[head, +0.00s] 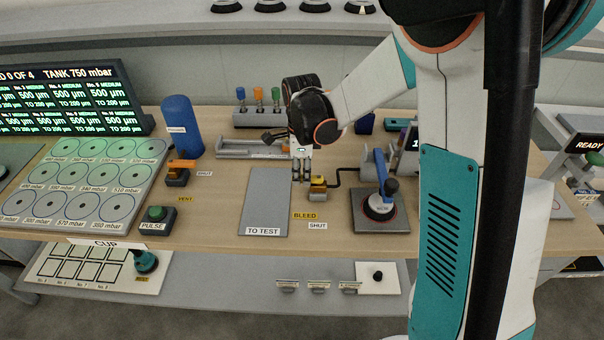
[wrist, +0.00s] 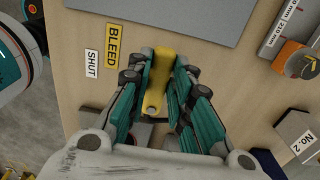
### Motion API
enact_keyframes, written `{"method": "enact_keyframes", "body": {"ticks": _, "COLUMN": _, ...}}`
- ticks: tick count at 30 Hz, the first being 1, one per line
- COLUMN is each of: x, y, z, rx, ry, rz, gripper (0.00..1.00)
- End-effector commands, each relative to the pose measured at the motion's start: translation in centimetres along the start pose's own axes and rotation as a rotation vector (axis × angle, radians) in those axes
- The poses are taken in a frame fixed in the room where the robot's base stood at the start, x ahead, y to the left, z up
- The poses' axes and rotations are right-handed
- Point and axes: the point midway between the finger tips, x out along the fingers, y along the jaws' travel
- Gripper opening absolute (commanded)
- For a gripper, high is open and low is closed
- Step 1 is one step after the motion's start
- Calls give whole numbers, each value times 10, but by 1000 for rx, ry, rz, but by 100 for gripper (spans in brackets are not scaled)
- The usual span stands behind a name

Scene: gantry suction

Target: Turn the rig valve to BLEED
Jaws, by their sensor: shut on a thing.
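The rig valve has a yellow lever (head: 318,183) on a small dark body, standing on the bench right of the grey TO TEST plate. In the wrist view the yellow lever (wrist: 158,78) lies lengthwise between my fingers. My gripper (head: 305,172) reaches down over it from above; in the wrist view my gripper (wrist: 162,82) is shut on the lever, a finger on each side. A yellow BLEED label (head: 305,215) and a white SHUT label (head: 318,225) lie in front of the valve. The valve's body is mostly hidden in the wrist view.
The TO TEST plate (head: 266,195) is left of the valve. A round gauge-like device with a blue handle (head: 380,208) stands close on the right. An orange-handled VENT valve (head: 180,168), green PULSE button (head: 155,213) and blue cylinder (head: 180,125) are farther left.

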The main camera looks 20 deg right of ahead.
Motion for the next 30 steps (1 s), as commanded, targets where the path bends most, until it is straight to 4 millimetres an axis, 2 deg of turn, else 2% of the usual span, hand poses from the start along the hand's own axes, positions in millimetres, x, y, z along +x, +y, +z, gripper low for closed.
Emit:
{"method": "enact_keyframes", "body": {"ticks": 16, "x": 0, "y": -2, "z": 0, "rx": 24, "ry": -1, "rz": -1, "gripper": 0}}
{"method": "enact_keyframes", "body": {"ticks": 17, "x": 0, "y": -2, "z": 0, "rx": 24, "ry": -1, "rz": -1, "gripper": 27}}
{"method": "enact_keyframes", "body": {"ticks": 18, "x": 0, "y": -2, "z": 0, "rx": 24, "ry": -1, "rz": -1, "gripper": 36}}
{"method": "enact_keyframes", "body": {"ticks": 19, "x": 0, "y": -2, "z": 0, "rx": 24, "ry": -1, "rz": -1, "gripper": 40}}
{"method": "enact_keyframes", "body": {"ticks": 30, "x": -3, "y": -1, "z": 0, "rx": 22, "ry": 0, "rz": -1, "gripper": 40}}
